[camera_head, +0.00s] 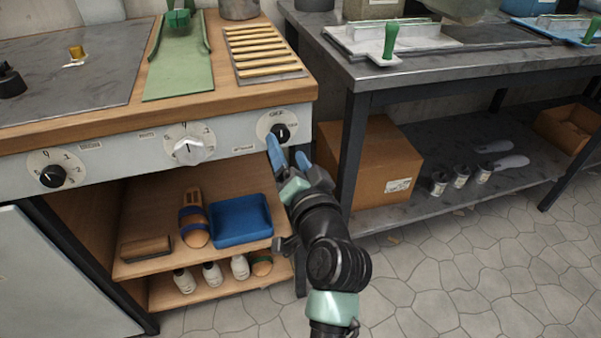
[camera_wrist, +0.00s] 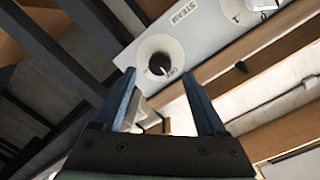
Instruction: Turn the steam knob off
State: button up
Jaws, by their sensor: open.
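The steam knob is a black knob (camera_head: 281,132) on a round pale dial at the right end of the bench's front panel. In the wrist view the steam knob (camera_wrist: 158,63) is ahead between the fingertips, with a STEAM label (camera_wrist: 184,13) beside its dial. Its pointer setting is too small to read surely. My gripper (camera_head: 288,150) is open, its blue fingers just below and in front of the dial. In the wrist view my gripper (camera_wrist: 158,76) has nothing between its fingers, and the knob looks apart from them.
A white knob (camera_head: 188,150) and another black knob (camera_head: 53,175) sit left on the panel. Below are shelves with a blue tray (camera_head: 240,220) and shoe parts. A metal table (camera_head: 440,72) and a cardboard box (camera_head: 372,165) stand right. Open floor lies in front.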

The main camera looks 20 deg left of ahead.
jog(key=v, duration=0.8)
jog(key=shift+s+p, duration=0.25)
jog(key=shift+p, duration=0.2)
jog(key=shift+d, duration=0.1)
jog(key=d+r+n+t+h, duration=0.1)
jog(key=d+r+t+h, duration=0.2)
jog(key=r, duration=0.9)
jog(key=d+r+n+t+h, duration=0.1)
jog(key=d+r+n+t, duration=0.2)
jog(key=r, duration=1)
jog(key=s+d+r+m+t+h, duration=0.1)
jog(key=s+d+r+t+h, duration=0.3)
jog(key=r, duration=0.4)
jog(key=s+d+r+m+t+h, duration=0.1)
jog(key=s+r+t+h, duration=0.15)
jog(key=s+r, duration=0.4)
notch_tip(320, 180, up, 31)
jog(key=p, duration=3.1)
jog(key=shift+w+y, duration=0.2)
jog(key=shift+y, duration=0.15)
